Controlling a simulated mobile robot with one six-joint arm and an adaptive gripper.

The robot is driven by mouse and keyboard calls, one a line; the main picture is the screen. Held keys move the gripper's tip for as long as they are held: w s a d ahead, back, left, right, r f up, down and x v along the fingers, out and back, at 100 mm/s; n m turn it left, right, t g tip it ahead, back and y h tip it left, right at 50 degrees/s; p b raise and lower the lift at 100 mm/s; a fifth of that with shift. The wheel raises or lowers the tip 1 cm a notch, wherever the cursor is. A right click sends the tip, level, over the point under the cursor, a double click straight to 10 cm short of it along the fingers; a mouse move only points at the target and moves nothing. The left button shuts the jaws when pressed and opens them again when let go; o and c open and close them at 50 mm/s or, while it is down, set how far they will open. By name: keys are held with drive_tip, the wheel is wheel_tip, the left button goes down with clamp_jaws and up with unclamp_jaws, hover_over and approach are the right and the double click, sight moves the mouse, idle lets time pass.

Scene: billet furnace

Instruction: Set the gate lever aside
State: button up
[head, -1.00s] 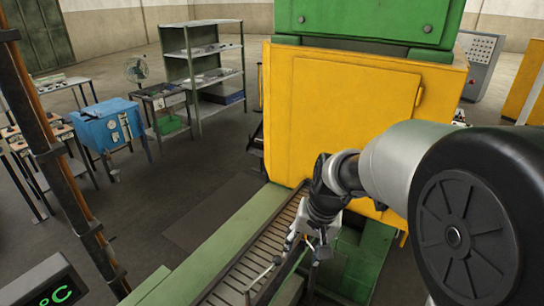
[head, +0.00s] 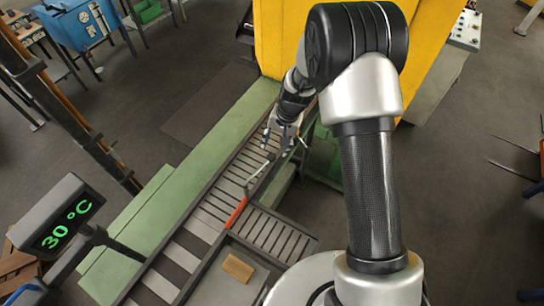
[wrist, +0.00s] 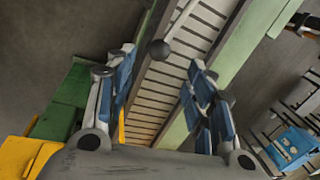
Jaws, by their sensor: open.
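The gate lever (head: 258,175) is a thin grey rod with a dark ball knob at its upper end, slanting up from a red-orange bar (head: 236,212) across the roller conveyor. In the wrist view the lever's ball knob (wrist: 159,48) shows between the fingertips, with the rod running up from it. My gripper (head: 284,146) is open, close to the knob in the head view. Its two blue-padded fingers (wrist: 160,70) stand apart on either side of the knob in the wrist view. I cannot tell whether they reach its depth; nothing is held.
The roller conveyor (head: 209,222) has green side rails (head: 180,200) and runs up to the yellow furnace (head: 271,40). A small tan block (head: 238,268) lies in a grey tray near my base. A display (head: 66,220) reads 30 °C at left.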

sight(272, 156)
drive_tip(key=f+b, duration=0.1)
drive_tip(key=f, duration=0.1)
drive_tip(key=a+f+b, duration=0.1)
drive_tip(key=f, duration=0.2)
drive_tip(key=f+b, duration=0.1)
drive_tip(key=f, duration=0.2)
drive_tip(key=shift+w+a+f+b, duration=0.25)
drive_tip(key=shift+w+b, duration=0.05)
drive_tip(key=shift+b, duration=0.05)
drive_tip(key=shift+c, duration=0.6)
clamp_jaws()
